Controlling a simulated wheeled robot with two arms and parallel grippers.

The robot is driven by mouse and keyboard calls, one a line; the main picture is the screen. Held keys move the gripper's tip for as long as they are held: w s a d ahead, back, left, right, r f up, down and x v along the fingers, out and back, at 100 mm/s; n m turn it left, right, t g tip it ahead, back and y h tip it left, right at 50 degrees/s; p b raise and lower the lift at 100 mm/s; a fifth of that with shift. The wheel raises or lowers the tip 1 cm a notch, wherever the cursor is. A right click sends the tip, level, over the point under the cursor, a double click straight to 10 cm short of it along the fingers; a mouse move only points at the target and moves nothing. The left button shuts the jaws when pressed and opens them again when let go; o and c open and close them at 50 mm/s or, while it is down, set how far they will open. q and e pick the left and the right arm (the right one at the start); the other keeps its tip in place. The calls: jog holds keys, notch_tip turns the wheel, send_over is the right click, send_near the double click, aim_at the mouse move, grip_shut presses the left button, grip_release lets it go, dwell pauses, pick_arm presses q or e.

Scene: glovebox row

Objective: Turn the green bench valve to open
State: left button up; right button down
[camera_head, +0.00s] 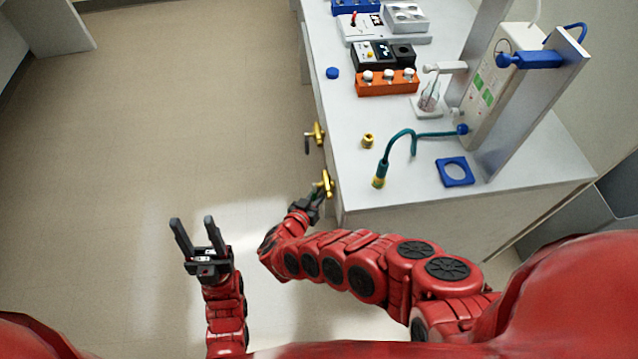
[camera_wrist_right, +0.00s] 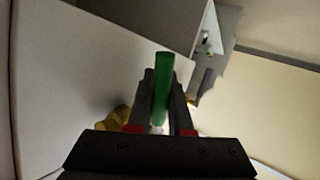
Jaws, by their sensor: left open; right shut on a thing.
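The green bench valve is at the front face of the bench near its near corner. Its brass body (camera_head: 326,184) shows in the head view, and its green lever (camera_wrist_right: 163,82) shows in the right wrist view. My right gripper (camera_head: 313,200) is at this valve, and in the right wrist view its fingers (camera_wrist_right: 161,105) are shut on the green lever, one on each side. The lever stands out beyond the fingertips. Part of the brass body is hidden behind the gripper. My left gripper (camera_head: 194,232) is open and empty over the floor, left of the bench.
A second brass valve (camera_head: 318,133) with a dark lever sits farther along the bench front. The floor at left is clear.

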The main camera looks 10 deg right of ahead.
jog(key=shift+s+n+g+y+p, duration=0.3)
jog(key=shift+s+n+g+p, duration=0.25)
jog(key=shift+g+p, duration=0.45)
jog(key=shift+s, duration=0.1)
jog(key=c, duration=1.1)
grip_release()
